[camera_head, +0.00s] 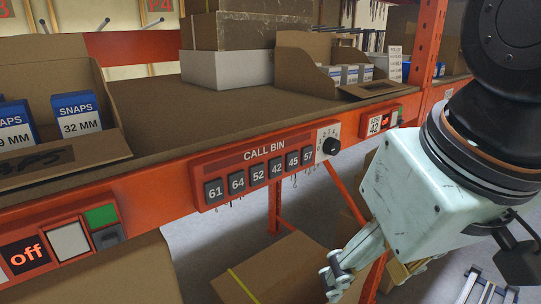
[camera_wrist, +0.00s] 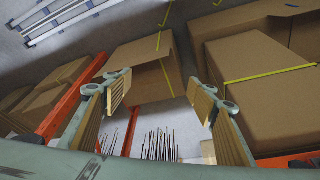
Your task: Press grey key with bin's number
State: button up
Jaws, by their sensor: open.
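The red CALL BIN panel (camera_head: 263,168) is on the orange shelf beam in the head view. It carries a row of dark grey keys reading 61 (camera_head: 214,191), 64 (camera_head: 237,182), 52 (camera_head: 258,175), 42 (camera_head: 276,168), 45 (camera_head: 292,161) and 57 (camera_head: 307,155). A small bin label (camera_head: 375,124) reading 42 is on the beam to the right. My gripper (camera_head: 355,283) is below and right of the panel, apart from the keys. In the wrist view my gripper (camera_wrist: 160,97) is open and empty, fingers wide apart; the keys are not seen there.
A round black knob (camera_head: 331,146) sits right of the keys. An "off" display (camera_head: 26,255) and a green button (camera_head: 101,216) are at lower left. Open cardboard bins with SNAPS boxes (camera_head: 76,115) stand on the shelf. A carton (camera_wrist: 145,67) lies below, beyond the fingers.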

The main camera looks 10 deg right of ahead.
grip_shut()
dwell(0.3)
dwell(1.2)
